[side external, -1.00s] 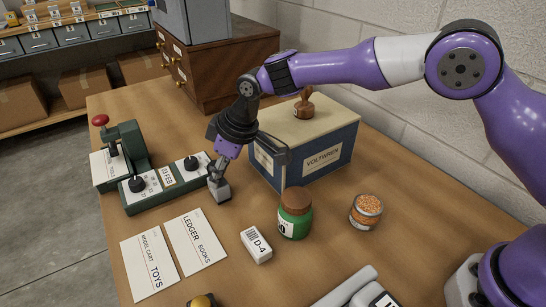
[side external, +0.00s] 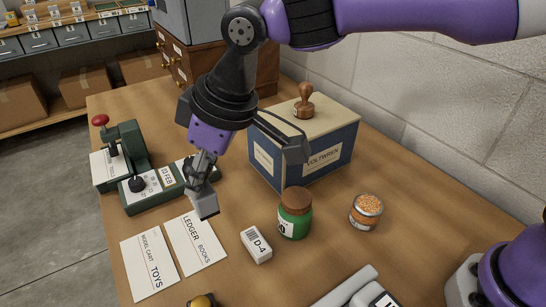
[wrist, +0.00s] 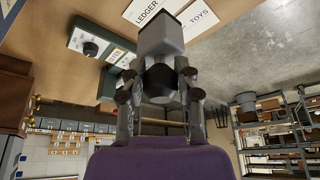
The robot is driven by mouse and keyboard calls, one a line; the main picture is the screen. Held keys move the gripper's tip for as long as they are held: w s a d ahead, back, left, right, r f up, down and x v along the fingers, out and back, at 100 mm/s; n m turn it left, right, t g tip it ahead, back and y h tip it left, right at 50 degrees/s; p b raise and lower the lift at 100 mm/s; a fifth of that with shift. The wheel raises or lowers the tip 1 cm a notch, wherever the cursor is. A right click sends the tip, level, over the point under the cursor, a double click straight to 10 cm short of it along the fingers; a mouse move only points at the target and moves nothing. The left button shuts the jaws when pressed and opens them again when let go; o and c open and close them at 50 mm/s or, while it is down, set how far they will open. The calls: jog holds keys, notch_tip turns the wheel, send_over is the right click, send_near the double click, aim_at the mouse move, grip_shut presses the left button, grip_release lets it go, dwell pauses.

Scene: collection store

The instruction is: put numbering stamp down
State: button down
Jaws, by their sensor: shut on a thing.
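My gripper (side external: 201,172) is shut on the numbering stamp (side external: 207,204), a grey block with a darker upper part. It holds the stamp, slightly tilted, above the table near the top of the ledger card (side external: 192,240). In the wrist view, the stamp (wrist: 161,36) sits between the two fingers of my gripper (wrist: 158,85), with its grey block pointing away from the palm. The fingers hide part of its dark upper body.
A green date machine (side external: 140,185) stands left of the stamp. A blue box (side external: 318,150) with a wooden hand stamp (side external: 304,104) on it is behind right. A green jar (side external: 294,218), a D-4 box (side external: 256,245) and an orange-filled jar (side external: 366,212) stand on the table (side external: 330,250).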

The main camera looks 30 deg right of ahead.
jog(key=s, duration=0.6)
jog(key=shift+w+d+f, duration=1)
jog(key=shift+w+f, duration=0.55)
jog(key=shift+f, duration=0.2)
jog(key=shift+w+d+f, duration=0.95)
jog(key=shift+w+f, duration=0.55)
jog(key=shift+f, duration=0.25)
jog(key=shift+w+d+f, duration=1)
jog(key=shift+w+f, duration=0.55)
jog(key=shift+f, duration=0.2)
jog(key=c, duration=0.5)
grip_release()
jog(key=shift+f, duration=0.15)
jog(key=shift+c, duration=0.2)
